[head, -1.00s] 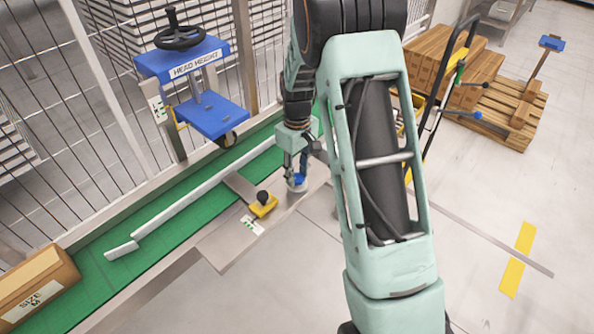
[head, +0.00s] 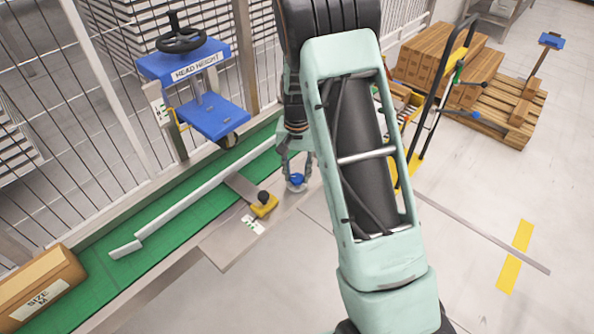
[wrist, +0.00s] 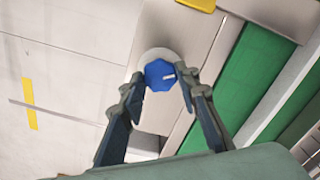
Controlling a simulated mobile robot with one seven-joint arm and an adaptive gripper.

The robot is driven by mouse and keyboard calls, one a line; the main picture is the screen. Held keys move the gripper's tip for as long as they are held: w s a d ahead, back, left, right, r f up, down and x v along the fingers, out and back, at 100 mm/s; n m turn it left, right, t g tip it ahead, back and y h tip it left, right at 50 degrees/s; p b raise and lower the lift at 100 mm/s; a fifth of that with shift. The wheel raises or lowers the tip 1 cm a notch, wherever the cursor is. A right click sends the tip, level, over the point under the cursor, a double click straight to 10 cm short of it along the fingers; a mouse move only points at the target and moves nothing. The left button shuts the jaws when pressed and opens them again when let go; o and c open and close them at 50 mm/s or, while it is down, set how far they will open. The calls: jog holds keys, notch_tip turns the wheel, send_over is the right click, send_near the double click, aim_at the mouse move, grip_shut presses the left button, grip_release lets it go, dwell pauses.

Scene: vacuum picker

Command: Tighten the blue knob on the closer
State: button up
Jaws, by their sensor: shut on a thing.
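The blue knob (head: 296,180) sits on a pale round base on a grey metal plate (head: 225,245) at the near side of the green belt. My gripper (head: 296,160) points down over the knob. In the wrist view my gripper (wrist: 160,80) has one finger on each side of the knob and is shut on it. The plate and belt look like part of the closer.
A yellow block with a black knob (head: 264,206) stands on the plate left of my gripper. A blue head-height unit with a black handwheel (head: 195,75) stands behind the belt (head: 150,235). A cardboard box (head: 40,290) sits at lower left.

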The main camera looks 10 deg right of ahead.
aim_at(297, 177)
jog(key=m+p, duration=0.1)
jog(key=m, duration=0.5)
jog(key=shift+p, duration=0.4)
jog(key=shift+m, duration=0.4)
jog(key=o, duration=1.2)
jog(key=shift+c, duration=0.2)
notch_tip(297, 177, up, 12)
